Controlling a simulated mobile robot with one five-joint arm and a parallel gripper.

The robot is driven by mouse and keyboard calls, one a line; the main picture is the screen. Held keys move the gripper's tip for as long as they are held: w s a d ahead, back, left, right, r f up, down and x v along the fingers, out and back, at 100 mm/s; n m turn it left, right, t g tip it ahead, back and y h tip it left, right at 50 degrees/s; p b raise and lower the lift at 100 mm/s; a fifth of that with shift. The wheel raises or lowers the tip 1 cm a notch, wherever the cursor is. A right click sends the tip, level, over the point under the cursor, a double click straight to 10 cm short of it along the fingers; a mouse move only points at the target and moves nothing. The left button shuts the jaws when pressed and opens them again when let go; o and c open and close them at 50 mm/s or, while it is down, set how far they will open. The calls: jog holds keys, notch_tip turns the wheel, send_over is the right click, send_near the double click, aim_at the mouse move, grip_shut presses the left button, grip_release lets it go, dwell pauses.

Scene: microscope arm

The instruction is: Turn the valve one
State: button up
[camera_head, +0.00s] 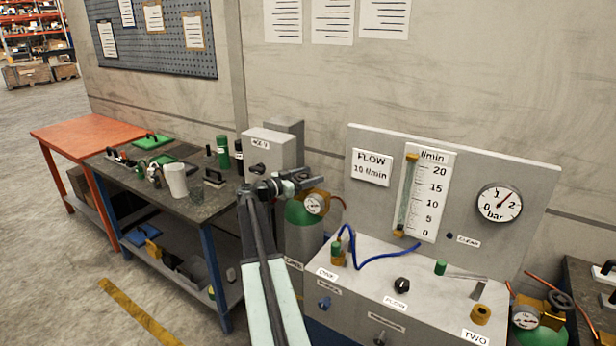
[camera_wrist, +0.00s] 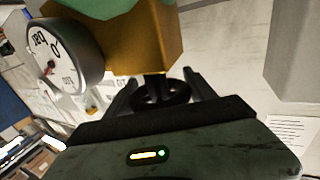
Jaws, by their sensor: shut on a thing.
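A green gas cylinder (camera_head: 300,222) stands left of the flow bench, with a brass regulator and a round gauge (camera_head: 316,204) on top. My gripper (camera_head: 305,178) is at the top of this regulator. In the wrist view, a black valve handwheel (camera_wrist: 162,98) sits on a short stem below the brass block (camera_wrist: 150,45). The fingers of my gripper (camera_wrist: 160,88) stand on either side of the handwheel and are shut on it. The gauge (camera_wrist: 62,58) shows at the left, seen upside down. The handwheel is hidden behind my gripper in the head view.
The flow bench (camera_head: 425,285) carries a flow tube (camera_head: 408,195), a bar gauge (camera_head: 499,203), a blue hose (camera_head: 375,262) and knobs. A second cylinder (camera_head: 524,335) with its own black handwheel (camera_head: 561,299) stands right. A grey box (camera_head: 272,150) and a cluttered workbench (camera_head: 185,208) are left.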

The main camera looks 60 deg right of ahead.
jog(key=shift+s+a+m+g+y, duration=0.1)
jog(key=shift+m+g+y, duration=0.6)
jog(key=shift+g, duration=0.3)
jog(key=shift+s+m+g+y, duration=0.1)
jog(key=shift+m+g+y, duration=0.4)
jog(key=shift+m+g, duration=0.4)
jog(key=shift+s+g, duration=0.1)
jog(key=shift+g, duration=0.3)
jog(key=o, duration=1.4)
jog(key=shift+a, duration=0.1)
jog(key=v, duration=0.7)
jog(key=shift+w+a, duration=0.25)
jog(key=shift+w, duration=0.05)
jog(key=shift+r, duration=0.1)
